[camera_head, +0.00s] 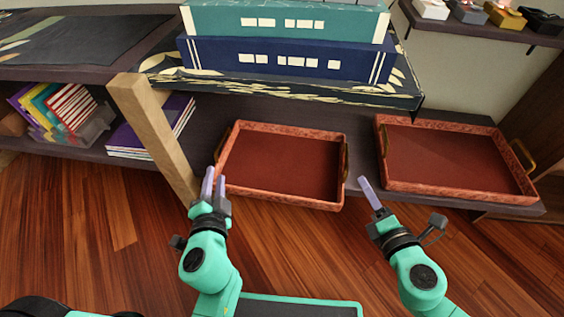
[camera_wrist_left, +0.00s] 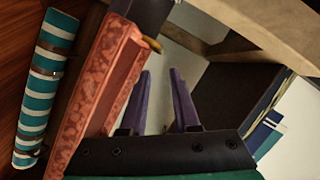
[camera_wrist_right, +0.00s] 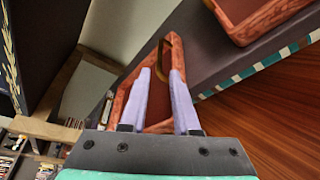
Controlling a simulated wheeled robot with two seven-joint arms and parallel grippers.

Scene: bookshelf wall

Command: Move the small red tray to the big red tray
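The small red tray (camera_head: 283,165) lies flat and empty on the lower shelf in the middle of the head view, with a handle at each end. The big red tray (camera_head: 455,155), also empty, sits to its right on the same shelf. My left gripper (camera_head: 213,178) is at the small tray's left end; its fingers are apart in the left wrist view (camera_wrist_left: 161,72), close to the carved red rim (camera_wrist_left: 95,100). My right gripper (camera_head: 367,188) is just right of the small tray, fingers apart and pointing at its handle end in the right wrist view (camera_wrist_right: 160,72). Handle contact cannot be told.
A wooden post (camera_head: 150,130) stands just left of my left gripper. Large teal (camera_head: 285,20) and blue (camera_head: 285,58) books lie on the shelf above the small tray. Purple books (camera_head: 155,125) lie left of the post. A narrow gap separates the trays.

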